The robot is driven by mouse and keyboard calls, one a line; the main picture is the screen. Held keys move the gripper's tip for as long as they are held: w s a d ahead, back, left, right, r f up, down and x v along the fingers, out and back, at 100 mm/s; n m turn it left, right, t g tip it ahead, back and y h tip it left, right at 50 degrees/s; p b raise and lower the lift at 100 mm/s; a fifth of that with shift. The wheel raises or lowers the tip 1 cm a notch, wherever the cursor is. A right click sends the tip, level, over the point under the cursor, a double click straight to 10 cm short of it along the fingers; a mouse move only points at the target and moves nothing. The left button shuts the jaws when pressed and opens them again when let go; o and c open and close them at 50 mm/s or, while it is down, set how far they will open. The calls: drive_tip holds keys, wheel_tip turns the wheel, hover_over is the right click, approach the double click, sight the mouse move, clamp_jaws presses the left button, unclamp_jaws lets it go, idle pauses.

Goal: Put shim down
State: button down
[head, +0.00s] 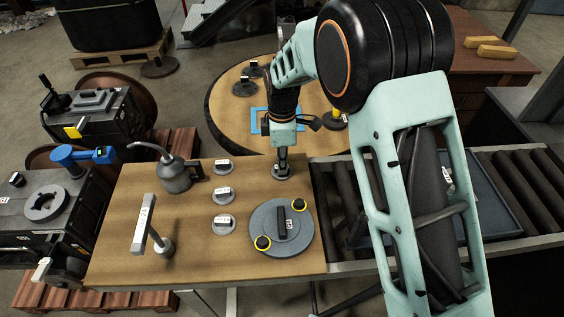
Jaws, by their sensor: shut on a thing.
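My gripper (283,164) is shut on a small grey disc, the held shim (283,174). It points down at the back right of the wooden workbench (200,282). The shim is at or just above the bench top; I cannot tell if it touches. Three similar grey discs with white labels stand in a column to the left: a back one (222,168), a middle one (222,195) and a front one (222,223).
A large grey round plate (265,222) with yellow-ringed black knobs lies in front of the gripper. An oil can (174,174) and a grey T-shaped tool (147,228) stand left. A roller conveyor (338,212) adjoins the right. A round table (228,112) is behind.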

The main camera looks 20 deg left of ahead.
drive_tip(key=shift+f, duration=0.15)
drive_tip(key=c, duration=2)
unclamp_jaws()
drive_tip(key=shift+o, duration=0.2)
wheel_tip(320, 180, up, 12)
drive_tip(key=shift+r, duration=0.2)
